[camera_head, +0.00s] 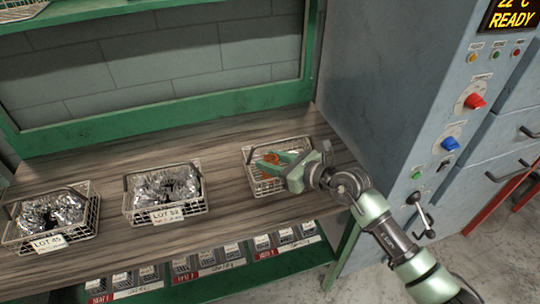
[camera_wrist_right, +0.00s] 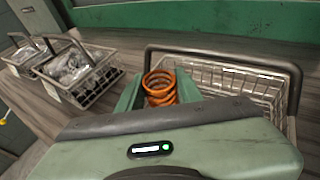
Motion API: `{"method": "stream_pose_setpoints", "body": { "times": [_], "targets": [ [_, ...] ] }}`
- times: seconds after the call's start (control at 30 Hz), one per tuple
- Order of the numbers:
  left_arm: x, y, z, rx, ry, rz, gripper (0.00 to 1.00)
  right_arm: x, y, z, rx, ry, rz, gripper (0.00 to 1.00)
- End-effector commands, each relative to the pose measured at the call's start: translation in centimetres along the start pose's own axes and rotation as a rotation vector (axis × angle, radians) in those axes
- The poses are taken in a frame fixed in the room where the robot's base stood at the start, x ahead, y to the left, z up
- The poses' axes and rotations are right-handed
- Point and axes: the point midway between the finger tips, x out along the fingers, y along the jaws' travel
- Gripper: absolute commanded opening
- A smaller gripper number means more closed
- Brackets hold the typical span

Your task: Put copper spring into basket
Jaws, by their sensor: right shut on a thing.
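The copper spring (camera_wrist_right: 159,88) is an orange coil between the fingers of my right gripper (camera_wrist_right: 153,92) in the right wrist view. In the head view the spring (camera_head: 271,158) is a small orange patch at the tips of my right gripper (camera_head: 274,163). The gripper is shut on it. It is over the rightmost wire basket (camera_head: 248,181), which also shows in the right wrist view (camera_wrist_right: 235,80). I cannot tell how high the spring is above the basket floor. The visible part of that basket looks empty. My left gripper is not in view.
Two wire baskets with silvery contents stand to the left, labelled LOT 52 (camera_head: 200,206) and LOT 45 (camera_head: 92,225). The wooden shelf (camera_head: 222,160) is clear between the baskets. A grey machine cabinet (camera_head: 385,90) with knobs stands at the right. Green frame posts border the shelf.

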Motion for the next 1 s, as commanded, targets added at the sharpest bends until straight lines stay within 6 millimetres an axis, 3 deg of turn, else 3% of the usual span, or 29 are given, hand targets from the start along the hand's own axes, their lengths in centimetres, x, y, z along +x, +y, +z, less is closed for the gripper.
{"method": "stream_pose_setpoints", "body": {
  "times": [0.07,0.2,0.73,0.77,0.83,1.0],
  "targets": [
    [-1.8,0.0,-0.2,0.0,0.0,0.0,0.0,0.2,0.0,1.1,-0.002,0.063,0.001,0.0],
    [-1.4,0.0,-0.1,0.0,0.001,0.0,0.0,0.8,0.0,-1.1,0.003,0.081,0.0,0.0],
    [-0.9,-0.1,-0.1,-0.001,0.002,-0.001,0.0,1.1,0.0,-2.0,0.0,0.076,0.0,0.0],
    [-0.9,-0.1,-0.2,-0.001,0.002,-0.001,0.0,1.1,0.0,-2.1,0.0,0.078,0.0,0.38],
    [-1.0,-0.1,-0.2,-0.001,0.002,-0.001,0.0,1.1,0.0,-2.0,0.0,0.077,0.0,0.57],
    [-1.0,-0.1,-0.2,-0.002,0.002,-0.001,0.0,1.1,0.0,-2.0,0.0,0.077,0.0,0.57]
  ]
}}
